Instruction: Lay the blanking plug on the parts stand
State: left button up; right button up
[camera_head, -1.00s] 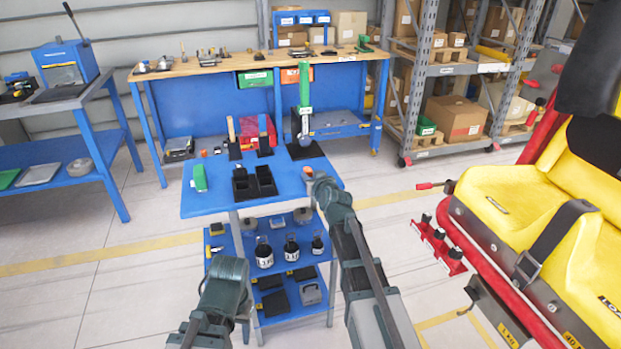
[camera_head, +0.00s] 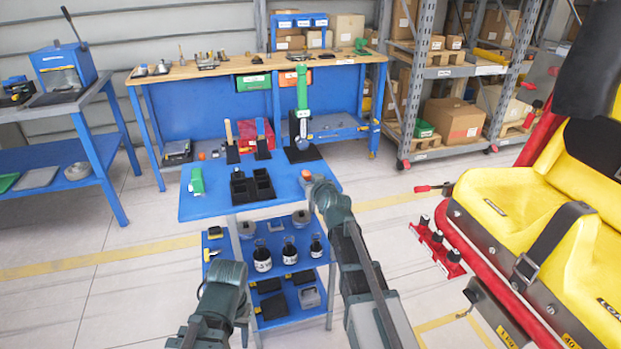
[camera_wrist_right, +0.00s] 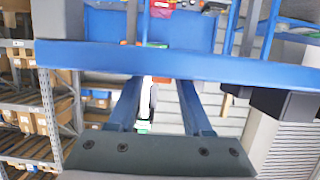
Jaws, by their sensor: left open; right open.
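A small orange piece (camera_head: 306,174) sits on the blue top of a wheeled stand (camera_head: 205,207), near its right edge; it may be the blanking plug, but it is too small to tell. I take this blue stand to be the parts stand, though nothing legible names it. My right gripper (camera_head: 319,184) is at the stand's right edge, close to the orange piece; its fingertips are hard to make out there. In the right wrist view the right gripper (camera_wrist_right: 160,95) has its fingers apart and empty, below a blue edge. My left arm ends low, left of the stand; its gripper (camera_head: 222,272) is open.
A workbench (camera_head: 215,68) is behind.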

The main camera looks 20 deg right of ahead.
jog(key=p+v, duration=0.3)
jog(key=v, duration=0.9)
jog(key=shift+a, duration=0.2)
jog(key=s+a+f+n+g+y, duration=0.25)
jog(key=s+a+f+g, duration=0.5)
jog(key=a+f, duration=0.4)
jog(key=s+a+f+g+h, duration=0.1)
jog(key=s+a+g+h, duration=0.1)
jog(key=s, duration=0.7)
jog(key=s+a+f+g+h, duration=0.2)
jog(key=s+g, duration=0.3)
jog(key=s, duration=0.3)
jog(key=shift+s+a+f+n, duration=0.3)
jog(key=shift+s+n, duration=0.05)
jog(key=shift+n, duration=0.1)
jog(key=shift+g+h, duration=0.25)
